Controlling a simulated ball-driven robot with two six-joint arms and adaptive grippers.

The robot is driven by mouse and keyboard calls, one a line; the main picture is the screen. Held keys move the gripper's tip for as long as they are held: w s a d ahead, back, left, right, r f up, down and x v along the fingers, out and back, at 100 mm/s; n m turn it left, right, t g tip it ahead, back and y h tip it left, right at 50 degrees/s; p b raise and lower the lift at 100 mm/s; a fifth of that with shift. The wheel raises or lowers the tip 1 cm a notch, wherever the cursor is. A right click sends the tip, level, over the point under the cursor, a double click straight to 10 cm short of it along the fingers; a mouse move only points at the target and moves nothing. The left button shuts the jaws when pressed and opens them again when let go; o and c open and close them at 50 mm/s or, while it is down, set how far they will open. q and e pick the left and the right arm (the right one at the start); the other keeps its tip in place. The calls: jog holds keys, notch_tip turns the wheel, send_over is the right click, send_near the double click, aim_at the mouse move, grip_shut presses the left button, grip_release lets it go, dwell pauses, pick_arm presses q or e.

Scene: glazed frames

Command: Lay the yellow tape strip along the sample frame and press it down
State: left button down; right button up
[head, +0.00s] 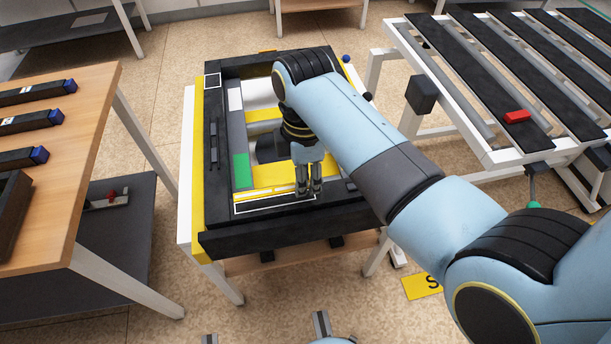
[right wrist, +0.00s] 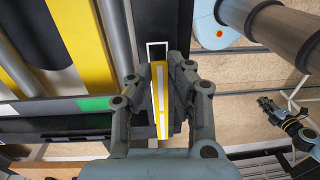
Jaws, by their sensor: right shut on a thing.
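The sample frame (head: 293,225) is a black frame on a stand, with yellow and white edging on its left. A thin white outline (head: 238,208) marks its front bar. My right gripper (head: 309,192) points down over that bar and is shut on the yellow tape strip (right wrist: 154,105), which has a pale line along it. In the right wrist view the strip lies between the fingers (right wrist: 161,108), lined up with the white outline (right wrist: 157,45). Whether it touches the bar is unclear. What seems to be my left gripper (right wrist: 275,108) is small at the right of that view.
Inside the frame are yellow bars, grey rails and a green patch (head: 241,170). A wooden bench (head: 85,100) with dark bars stands left. A slatted rack (head: 480,85) with a red block (head: 517,116) stands right. Floor shows between them.

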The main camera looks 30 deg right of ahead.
jog(key=shift+f, duration=0.15)
jog(key=shift+f+b, duration=0.5)
jog(key=shift+f, duration=0.55)
jog(key=shift+g+p, duration=0.3)
jog(key=shift+p, duration=0.1)
dwell(0.3)
jog(key=shift+f, duration=0.25)
dwell(0.5)
